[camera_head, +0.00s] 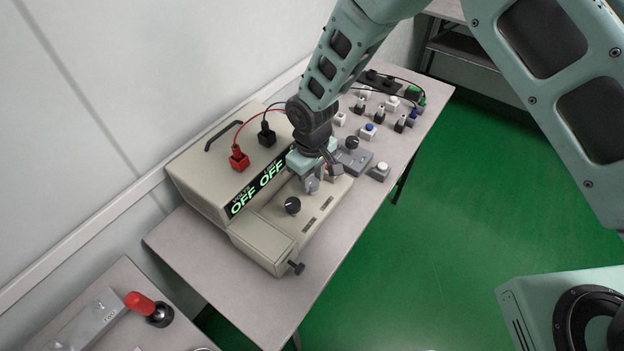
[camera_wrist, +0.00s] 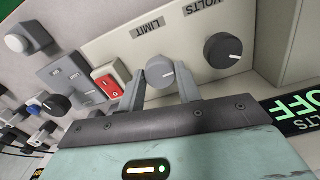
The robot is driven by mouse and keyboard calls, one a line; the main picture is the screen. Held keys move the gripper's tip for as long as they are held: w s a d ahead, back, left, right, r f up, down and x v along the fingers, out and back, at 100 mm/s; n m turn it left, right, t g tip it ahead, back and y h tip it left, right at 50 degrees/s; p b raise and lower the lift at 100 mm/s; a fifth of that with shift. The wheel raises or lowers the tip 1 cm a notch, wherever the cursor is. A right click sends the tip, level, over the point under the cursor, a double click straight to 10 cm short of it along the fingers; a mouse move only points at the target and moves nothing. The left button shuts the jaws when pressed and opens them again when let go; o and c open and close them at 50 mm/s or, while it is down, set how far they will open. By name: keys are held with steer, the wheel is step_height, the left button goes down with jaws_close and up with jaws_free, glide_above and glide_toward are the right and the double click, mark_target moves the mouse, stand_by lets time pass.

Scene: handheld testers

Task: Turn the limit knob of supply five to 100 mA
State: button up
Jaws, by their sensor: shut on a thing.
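The power supply (camera_head: 184,182) is a beige box on the table at the left, with a display (camera_head: 262,183) that reads OFF OFF in green. My gripper (camera_head: 314,181) is at its control panel, and the wrist view shows it too (camera_wrist: 161,88). Its fingers are shut on the grey limit knob (camera_wrist: 160,72), one on each side, beneath the LIMIT label (camera_wrist: 146,28).
A red rocker switch (camera_wrist: 108,82) is close to one finger. A grey box with a black knob (camera_wrist: 55,103) stands beyond it. Several small switches and buttons cover the far table. Green floor is open at right.

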mark_target(312, 181)
steer(key=n+b, duration=0.1)
steer(key=n, duration=0.4)
steer(key=shift+w, duration=0.1)
steer(key=shift+n, duration=0.3)
stand_by(0.4)
steer(key=o, duration=1)
step_height(312, 181, up, 18)
steer(key=b, duration=0.2)
steer(key=shift+f, duration=0.25)
